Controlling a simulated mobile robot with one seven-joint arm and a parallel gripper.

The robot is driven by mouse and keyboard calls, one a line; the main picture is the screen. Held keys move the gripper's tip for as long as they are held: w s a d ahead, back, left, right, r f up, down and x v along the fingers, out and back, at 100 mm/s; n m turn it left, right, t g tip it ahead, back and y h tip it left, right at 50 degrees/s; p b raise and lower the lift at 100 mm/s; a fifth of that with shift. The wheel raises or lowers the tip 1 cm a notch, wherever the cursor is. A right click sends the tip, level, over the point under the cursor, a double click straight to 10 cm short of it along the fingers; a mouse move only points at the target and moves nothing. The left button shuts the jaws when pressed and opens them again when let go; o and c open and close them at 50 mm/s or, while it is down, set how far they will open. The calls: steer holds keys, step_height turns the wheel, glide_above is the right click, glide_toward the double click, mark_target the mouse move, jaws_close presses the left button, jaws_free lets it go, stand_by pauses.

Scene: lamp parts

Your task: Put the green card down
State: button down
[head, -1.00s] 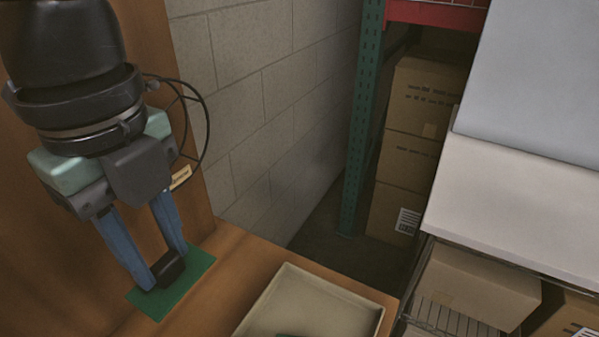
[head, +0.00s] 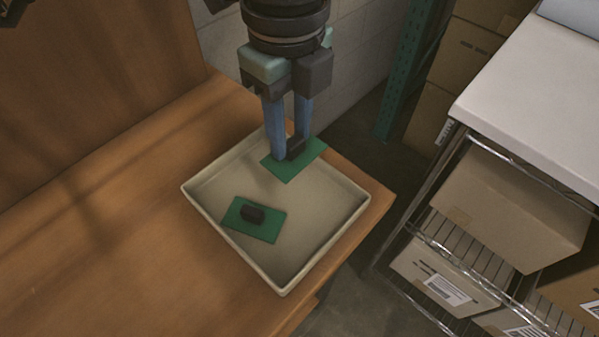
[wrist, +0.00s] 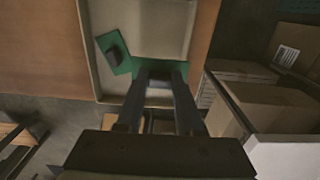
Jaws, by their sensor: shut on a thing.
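My gripper (head: 287,152) is shut on the black block on top of a green card (head: 293,168). It holds the card over the back part of a beige tray (head: 315,220); I cannot tell how high above the tray floor the card is. A second green card (head: 262,232) with a black block (head: 252,214) lies in the front left part of the tray. In the wrist view, the held card (wrist: 148,66) is between the fingertips, and the other card (wrist: 124,66) shows beside it, partly overlapped in that view.
The tray stands on a brown wooden table (head: 120,250) near its right edge. A wire shelf with cardboard boxes (head: 510,205) and a white top (head: 530,85) stands to the right, across a gap. The tray's right half is bare.

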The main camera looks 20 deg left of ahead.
mark_target(290, 138)
step_height(290, 138, down, 6)
steer(key=shift+f+b, duration=0.25)
steer(key=shift+b, duration=0.3)
steer(key=shift+f, duration=0.1)
steer(key=c, duration=0.5)
jaws_free()
steer(key=shift+c, duration=0.2)
step_height(290, 138, up, 12)
steer(key=shift+r+p, duration=0.15)
steer(key=shift+p, duration=1.1)
